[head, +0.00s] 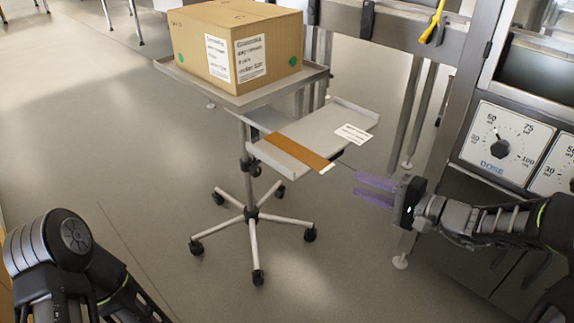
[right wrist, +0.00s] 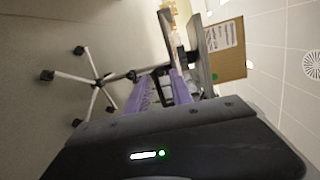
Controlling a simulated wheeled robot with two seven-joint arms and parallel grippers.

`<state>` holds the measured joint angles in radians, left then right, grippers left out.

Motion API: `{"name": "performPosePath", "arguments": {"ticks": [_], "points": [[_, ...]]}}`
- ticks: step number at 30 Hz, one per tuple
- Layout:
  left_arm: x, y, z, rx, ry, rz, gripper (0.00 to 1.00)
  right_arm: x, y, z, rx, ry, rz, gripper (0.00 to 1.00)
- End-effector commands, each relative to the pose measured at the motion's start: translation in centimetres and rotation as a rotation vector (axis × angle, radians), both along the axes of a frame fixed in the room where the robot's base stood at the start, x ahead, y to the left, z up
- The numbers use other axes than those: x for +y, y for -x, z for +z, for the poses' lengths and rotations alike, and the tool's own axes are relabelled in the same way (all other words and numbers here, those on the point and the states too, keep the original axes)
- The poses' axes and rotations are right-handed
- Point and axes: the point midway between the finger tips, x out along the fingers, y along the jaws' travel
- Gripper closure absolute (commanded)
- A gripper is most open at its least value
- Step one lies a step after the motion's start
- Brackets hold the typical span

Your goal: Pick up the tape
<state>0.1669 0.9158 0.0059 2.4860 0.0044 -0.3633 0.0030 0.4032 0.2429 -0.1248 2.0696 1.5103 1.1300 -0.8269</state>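An orange-brown strip (head: 300,152), which looks like the tape, lies across the grey lower tray (head: 338,118) of a wheeled stand. A small white piece shows at its near right end. My right gripper (head: 355,187) has purple fingers pointing left toward the tray, to the right of the strip and apart from it. The fingers are apart with nothing seen between them. In the right wrist view the fingers (right wrist: 163,88) also show a gap, with the tray edge beyond. The strip is not clear in that view. My left gripper is out of view; only part of the left arm shows.
A cardboard box (head: 190,42) with white labels sits on the stand's upper tray (head: 240,100). A white label (head: 353,133) lies on the lower tray. A machine with dial panels (head: 505,143) stands at the right. The floor in front of the stand is clear.

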Motion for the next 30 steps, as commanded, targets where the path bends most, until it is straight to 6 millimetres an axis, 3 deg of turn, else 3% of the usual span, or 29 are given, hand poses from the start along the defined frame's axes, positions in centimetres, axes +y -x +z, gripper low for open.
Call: {"name": "performPosePath", "arguments": {"ticks": [1,4,14,22,30], "points": [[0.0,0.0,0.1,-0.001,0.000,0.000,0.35,0.2,0.0,1.5,-0.061,-0.024,0.010,0.73],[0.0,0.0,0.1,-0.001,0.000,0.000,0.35,0.7,0.4,3.0,-0.143,-0.033,0.037,0.73],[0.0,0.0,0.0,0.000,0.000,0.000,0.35,0.8,0.4,2.8,-0.152,-0.020,0.041,0.73],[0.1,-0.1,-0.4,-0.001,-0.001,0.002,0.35,2.6,-1.1,2.7,-0.152,-0.020,0.044,0.73],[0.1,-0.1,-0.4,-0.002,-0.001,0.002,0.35,2.7,-1.3,2.7,-0.150,-0.021,0.042,0.73]]}}
